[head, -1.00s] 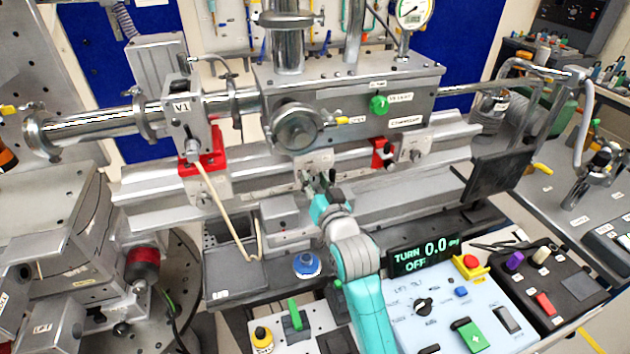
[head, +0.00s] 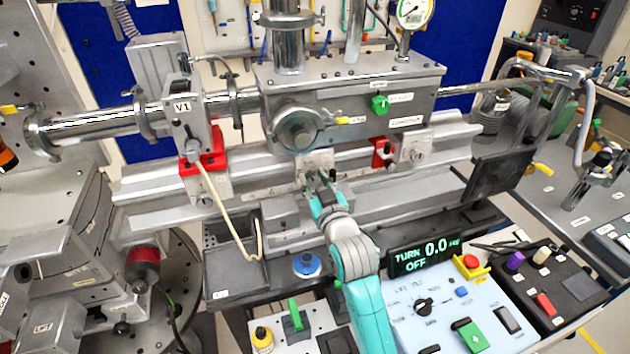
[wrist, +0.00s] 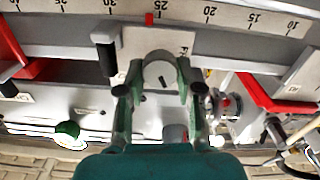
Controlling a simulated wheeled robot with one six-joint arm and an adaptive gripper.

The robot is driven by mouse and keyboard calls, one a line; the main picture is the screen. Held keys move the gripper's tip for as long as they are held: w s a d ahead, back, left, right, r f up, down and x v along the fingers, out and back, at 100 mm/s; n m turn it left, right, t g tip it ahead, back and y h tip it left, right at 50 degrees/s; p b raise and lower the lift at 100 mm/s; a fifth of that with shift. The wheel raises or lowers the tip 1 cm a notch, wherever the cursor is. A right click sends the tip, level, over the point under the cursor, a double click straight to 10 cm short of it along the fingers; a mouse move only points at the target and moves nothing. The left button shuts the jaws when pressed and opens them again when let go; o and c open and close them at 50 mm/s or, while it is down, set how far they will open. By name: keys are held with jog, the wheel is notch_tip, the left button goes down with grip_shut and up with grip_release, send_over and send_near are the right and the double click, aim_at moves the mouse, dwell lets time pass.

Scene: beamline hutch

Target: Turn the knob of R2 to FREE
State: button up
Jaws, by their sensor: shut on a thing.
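My gripper (head: 314,177) is at the carriage (head: 315,160) in the middle of the rail, below the grey chamber. In the wrist view, my gripper (wrist: 161,90) has its two fingers on either side of a round grey knob (wrist: 160,72) and is shut on it. A dark mark shows on the knob's face. Beside the knob, a pale plate carries a partly hidden label (wrist: 184,44) that starts with "F". A black handle (wrist: 105,52) stands just left of the knob. No R2 label is readable in either view. The head view hides the knob behind my gripper.
A scale (wrist: 230,14) with a red pointer (wrist: 149,19) runs along the rail. Red clamps (head: 203,160) (head: 380,153) sit on either side in the head view. A cable hangs left of my arm. A control panel (head: 440,310) with a display lies at front right.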

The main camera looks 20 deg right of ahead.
jog(key=n, duration=0.6)
jog(key=shift+a+n, duration=0.15)
jog(key=shift+n, duration=0.15)
jog(key=n, duration=0.6)
jog(key=shift+f, duration=0.2)
jog(key=shift+n, duration=0.3)
jog(key=o, duration=0.9)
jog(key=shift+c, duration=0.2)
jog(key=s, duration=1.2)
